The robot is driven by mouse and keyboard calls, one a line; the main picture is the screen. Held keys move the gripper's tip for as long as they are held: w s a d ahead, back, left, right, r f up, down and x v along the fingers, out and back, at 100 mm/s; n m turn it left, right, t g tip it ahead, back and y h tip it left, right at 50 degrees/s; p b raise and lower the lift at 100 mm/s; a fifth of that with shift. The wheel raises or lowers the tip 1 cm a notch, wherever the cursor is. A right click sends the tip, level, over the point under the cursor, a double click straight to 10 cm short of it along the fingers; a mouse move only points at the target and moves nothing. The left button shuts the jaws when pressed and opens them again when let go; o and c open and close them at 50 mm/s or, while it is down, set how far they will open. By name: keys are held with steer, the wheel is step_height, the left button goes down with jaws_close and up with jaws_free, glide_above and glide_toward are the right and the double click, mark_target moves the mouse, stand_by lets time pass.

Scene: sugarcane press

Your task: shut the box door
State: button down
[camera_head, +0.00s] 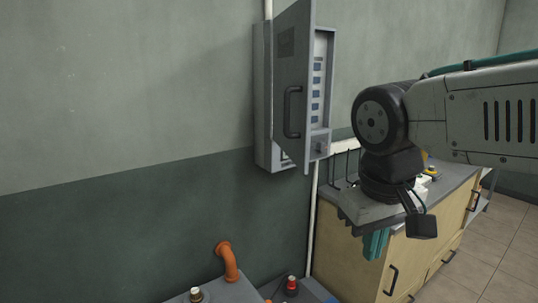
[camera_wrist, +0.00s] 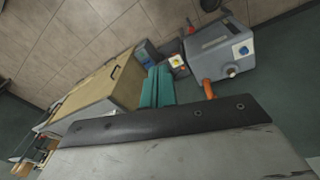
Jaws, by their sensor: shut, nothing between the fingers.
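The grey box (camera_head: 262,95) is mounted on the wall in the upper middle of the head view. Its door (camera_head: 290,75) stands open, swung outward from the left side, with a dark handle (camera_head: 292,112) on its outer face. A row of switches shows inside, to the right of the door. My gripper (camera_head: 376,244) is below and to the right of the door, apart from it, with its teal fingers pointing down. The fingers (camera_wrist: 157,86) are together and empty in the wrist view. The box is not seen in the wrist view.
A tan cabinet (camera_head: 362,262) with a grey top stands behind my gripper. A grey machine (camera_wrist: 222,50) with an orange pipe (camera_head: 228,262) is low in the head view. The wall left of the box is bare, and tiled floor (camera_head: 500,245) lies to the right.

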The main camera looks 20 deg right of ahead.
steer(key=w+a+r+m+t+h, duration=0.1)
steer(key=w+a+r+h, duration=0.1)
steer(key=w+a+r, duration=0.4)
steer(key=w+a+r+t+h, duration=0.15)
steer(key=w+r, duration=0.25)
steer(key=w, duration=0.5)
steer(key=w+a+r+m+h, duration=0.1)
steer(key=w+a+r, duration=0.4)
steer(key=w, duration=0.2)
glide_toward(301, 165)
step_height(301, 165, down, 4)
steer(key=w+a, duration=0.1)
steer(key=a, duration=0.1)
steer(key=shift+w+d+r, duration=0.1)
steer(key=shift+w+d, duration=0.05)
steer(key=shift+d, duration=1.85)
